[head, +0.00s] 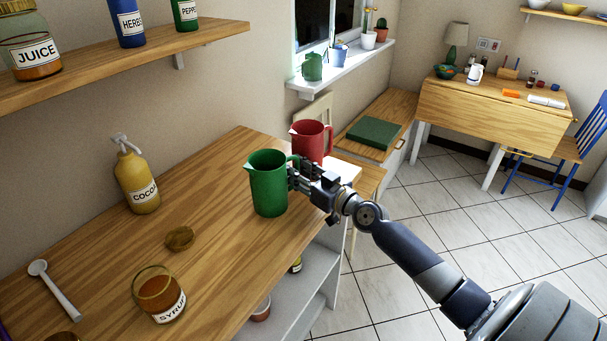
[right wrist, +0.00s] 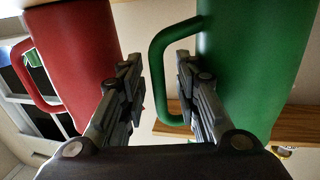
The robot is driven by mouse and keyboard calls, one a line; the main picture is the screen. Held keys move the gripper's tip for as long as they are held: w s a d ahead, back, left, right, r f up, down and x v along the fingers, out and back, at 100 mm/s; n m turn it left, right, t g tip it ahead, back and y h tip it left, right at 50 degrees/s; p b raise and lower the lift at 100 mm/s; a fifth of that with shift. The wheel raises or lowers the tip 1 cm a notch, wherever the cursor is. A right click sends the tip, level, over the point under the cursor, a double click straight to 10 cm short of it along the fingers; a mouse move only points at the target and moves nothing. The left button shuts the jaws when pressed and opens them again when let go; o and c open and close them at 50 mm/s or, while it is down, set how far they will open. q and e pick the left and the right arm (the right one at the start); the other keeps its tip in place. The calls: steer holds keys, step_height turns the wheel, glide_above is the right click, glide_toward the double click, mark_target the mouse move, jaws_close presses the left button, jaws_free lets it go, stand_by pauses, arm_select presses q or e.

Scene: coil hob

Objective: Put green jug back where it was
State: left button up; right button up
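The green jug (head: 268,185) stands upright on the wooden counter (head: 215,200), close to its front edge, with its handle toward my right gripper. My right gripper (head: 297,174) is at the handle side of the jug. In the right wrist view, the green jug (right wrist: 250,70) fills the right side and its handle (right wrist: 158,75) passes across the gap between the fingers (right wrist: 158,75). The fingers are apart, with visible space around the handle; firm contact does not show. My left gripper is not in view.
A red jug (head: 312,141) stands just behind the green one and also shows in the right wrist view (right wrist: 80,60). A cocoa bottle (head: 136,180), a lid (head: 179,238), a syrup jar (head: 159,292) and a spoon (head: 55,290) occupy the counter's left part.

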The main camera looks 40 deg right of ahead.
steer(key=s+b, duration=0.1)
steer(key=s, duration=0.2)
steer(key=s+d+b, duration=0.1)
steer(key=s, duration=0.2)
steer(key=s+b, duration=0.1)
steer(key=s, duration=0.2)
steer(key=shift+s+d+f, duration=0.1)
steer(key=shift+s+d, duration=0.2)
steer(key=shift+s, duration=0.1)
steer(key=shift+s+d+r+b, duration=0.1)
steer(key=shift+s+b, duration=0.2)
steer(key=shift+s, duration=0.25)
steer(key=shift+s+d+r+b, duration=0.1)
steer(key=shift+s+b, duration=0.2)
steer(key=shift+s, duration=0.2)
